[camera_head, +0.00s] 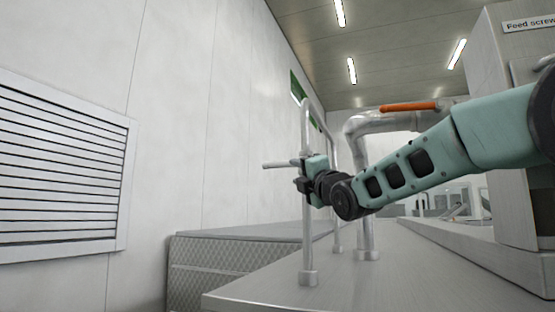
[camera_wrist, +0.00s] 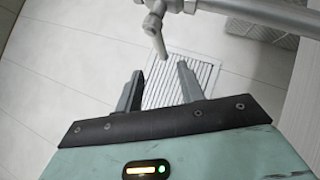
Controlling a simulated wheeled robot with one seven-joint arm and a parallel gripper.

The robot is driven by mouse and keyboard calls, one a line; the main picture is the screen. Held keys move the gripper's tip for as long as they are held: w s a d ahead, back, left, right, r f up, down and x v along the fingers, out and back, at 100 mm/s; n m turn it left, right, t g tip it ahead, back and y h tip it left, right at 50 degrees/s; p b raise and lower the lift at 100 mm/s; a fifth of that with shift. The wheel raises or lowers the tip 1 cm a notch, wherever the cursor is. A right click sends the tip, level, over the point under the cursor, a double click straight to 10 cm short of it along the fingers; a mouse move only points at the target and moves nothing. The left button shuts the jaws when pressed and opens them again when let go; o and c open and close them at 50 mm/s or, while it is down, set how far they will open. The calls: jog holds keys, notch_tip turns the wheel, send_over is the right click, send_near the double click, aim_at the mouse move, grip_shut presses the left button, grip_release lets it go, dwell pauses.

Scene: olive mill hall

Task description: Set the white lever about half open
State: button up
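A pale, whitish-grey lever (camera_wrist: 155,35) hangs from a fitting on a metal pipe in the wrist view. Its free end lies just beyond the gap between my fingertips in the picture. A pale bar that looks like the same lever (camera_head: 278,165) sticks out to the left beside the upright rail in the head view. My gripper (camera_wrist: 160,72) is open, with nothing between its two dark fingers. In the head view my gripper (camera_head: 302,184) is beside the upright rail, and I cannot tell whether it touches the lever.
An orange handle (camera_head: 410,106) lies along a thick metal pipe (camera_head: 358,150). An upright tubular rail (camera_head: 307,245) stands on a grey surface (camera_head: 270,297). A "Feed screw" cabinet (camera_head: 512,60) stands at right. A louvred vent (camera_head: 60,170) is on the left wall, with clear space before it.

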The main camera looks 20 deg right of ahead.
aim_at(281, 166)
jog(key=p+x, duration=0.5)
jog(key=x, duration=0.5)
jog(key=shift+d+r, duration=0.1)
jog(key=shift+w+r+p, duration=0.15)
jog(key=shift+w+p, duration=0.25)
jog(key=shift+w, duration=0.2)
grip_shut()
